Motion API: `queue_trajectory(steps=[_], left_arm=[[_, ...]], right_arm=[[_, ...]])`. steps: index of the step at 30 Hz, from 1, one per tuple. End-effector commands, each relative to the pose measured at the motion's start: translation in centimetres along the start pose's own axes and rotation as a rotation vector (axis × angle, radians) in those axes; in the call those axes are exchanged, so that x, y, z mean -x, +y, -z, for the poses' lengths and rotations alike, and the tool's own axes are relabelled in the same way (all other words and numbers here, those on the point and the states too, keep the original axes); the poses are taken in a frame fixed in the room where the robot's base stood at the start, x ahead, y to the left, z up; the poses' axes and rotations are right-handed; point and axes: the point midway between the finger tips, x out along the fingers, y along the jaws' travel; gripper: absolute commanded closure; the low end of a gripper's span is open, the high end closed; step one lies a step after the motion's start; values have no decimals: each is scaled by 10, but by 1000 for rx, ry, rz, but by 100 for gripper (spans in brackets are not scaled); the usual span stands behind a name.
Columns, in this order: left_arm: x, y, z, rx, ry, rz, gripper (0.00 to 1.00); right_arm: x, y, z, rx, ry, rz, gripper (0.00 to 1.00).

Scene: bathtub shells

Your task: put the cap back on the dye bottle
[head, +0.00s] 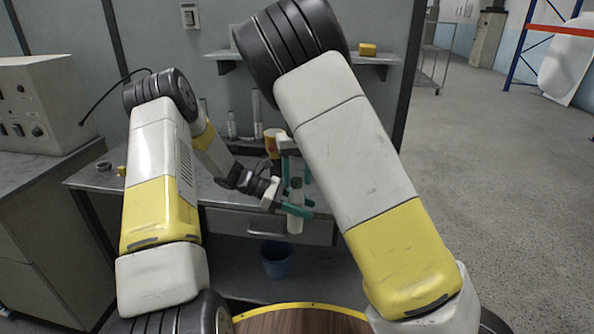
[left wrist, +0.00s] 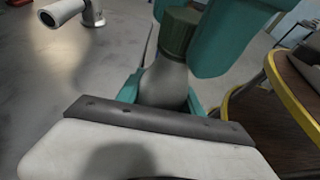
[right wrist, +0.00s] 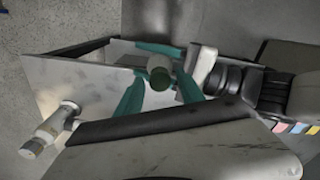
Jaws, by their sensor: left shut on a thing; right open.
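The dye bottle (head: 295,222) is pale and upright in front of the bench edge. My left gripper (head: 292,208) is shut around its body, which shows grey in the left wrist view (left wrist: 165,85). The dark green cap (left wrist: 180,30) sits on top of the bottle; whether it is fully seated I cannot tell. In the right wrist view the cap (right wrist: 160,78) shows from above, between the teal fingers of my right gripper (right wrist: 160,92). The right gripper is open, with its fingers either side of the cap and apart from it.
The grey bench (head: 90,178) lies behind the grippers, with an orange-and-white container (head: 271,142) and slim bottles (head: 231,125) at its back. A blue bin (head: 276,262) stands below. A round wooden top with a yellow rim (head: 300,306) is close in front. Floor is clear at right.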

Motion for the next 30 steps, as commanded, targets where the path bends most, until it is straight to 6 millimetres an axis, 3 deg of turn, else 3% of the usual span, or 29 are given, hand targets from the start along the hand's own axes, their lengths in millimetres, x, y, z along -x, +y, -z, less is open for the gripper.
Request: queue_trajectory(steps=[6, 13, 20, 21, 24, 25, 30], left_arm=[[0, 0, 0, 0, 0, 0, 100], [0, 0, 0, 0, -1, 0, 100], [0, 0, 0, 0, 0, 0, 100], [0, 0, 0, 0, 0, 0, 100], [0, 0, 0, 0, -1, 0, 100], [0, 0, 0, 0, -1, 0, 100], [0, 0, 0, 0, -1, 0, 100]], right_arm=[[0, 0, 0, 0, 0, 0, 57], [0, 0, 0, 0, 0, 0, 100], [0, 0, 0, 0, 0, 0, 100], [0, 0, 0, 0, 0, 0, 71], [0, 0, 0, 0, 0, 0, 51], [0, 0, 0, 0, 0, 0, 48], [0, 0, 0, 0, 0, 0, 48]])
